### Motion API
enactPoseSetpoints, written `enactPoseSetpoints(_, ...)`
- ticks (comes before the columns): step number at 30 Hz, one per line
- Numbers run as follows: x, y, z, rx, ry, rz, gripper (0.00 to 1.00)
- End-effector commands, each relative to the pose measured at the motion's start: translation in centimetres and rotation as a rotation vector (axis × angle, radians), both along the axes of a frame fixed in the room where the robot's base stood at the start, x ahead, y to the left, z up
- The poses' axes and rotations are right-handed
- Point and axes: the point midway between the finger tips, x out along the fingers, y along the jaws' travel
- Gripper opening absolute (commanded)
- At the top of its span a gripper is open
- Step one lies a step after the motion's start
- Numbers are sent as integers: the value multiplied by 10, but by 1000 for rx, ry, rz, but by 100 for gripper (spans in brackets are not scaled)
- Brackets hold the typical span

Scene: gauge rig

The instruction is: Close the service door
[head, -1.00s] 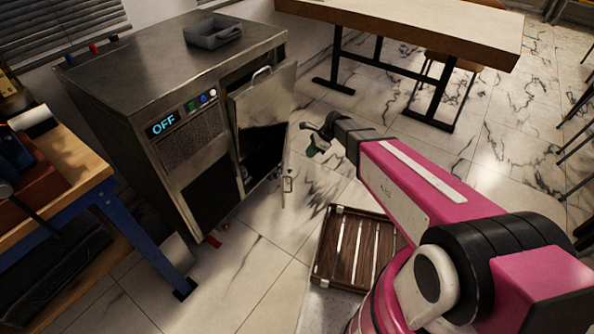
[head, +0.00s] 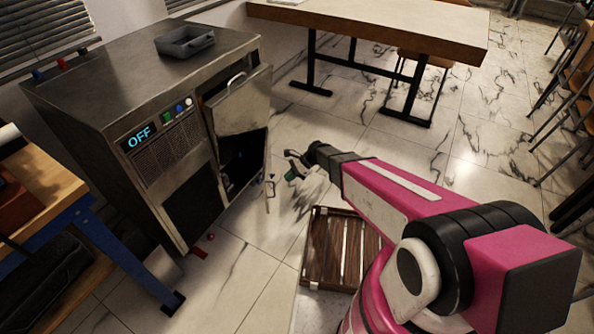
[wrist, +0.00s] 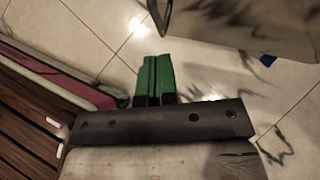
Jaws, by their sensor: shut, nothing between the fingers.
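In the wrist view my green fingers (wrist: 153,78) are together and empty. A grey surface (wrist: 245,25) with a dark loop at its left end fills the upper right there; it may be the door and its handle.
The cabinet's display reads OFF, and a grey tray (head: 185,42) sits on top. A slatted wooden crate (head: 338,248) lies on the floor below my arm. A blue-legged workbench (head: 95,240) stands left and a table (head: 370,22) behind.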

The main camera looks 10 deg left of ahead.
Motion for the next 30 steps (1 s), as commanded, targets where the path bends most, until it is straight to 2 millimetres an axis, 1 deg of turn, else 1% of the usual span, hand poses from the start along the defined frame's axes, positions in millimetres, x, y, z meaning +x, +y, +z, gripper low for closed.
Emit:
enactPoseSetpoints(1, -4, 7, -7, 0, 2, 2, 0)
enactPoseSetpoints(3, -10, 15, -3, 1, 0, 1, 0)
enactPoseSetpoints(6, -16, 26, -1, 0, -1, 2, 0)
enactPoseSetpoints(9, -20, 33, 0, 0, 1, 1, 0)
enactPoseSetpoints(15, -23, 39, 1, 0, 1, -1, 0)
enactPoseSetpoints(26, -23, 40, 1, 0, 0, -4, 0)
enactPoseSetpoints(30, -27, 48, 1, 1, 1, -27, 0)
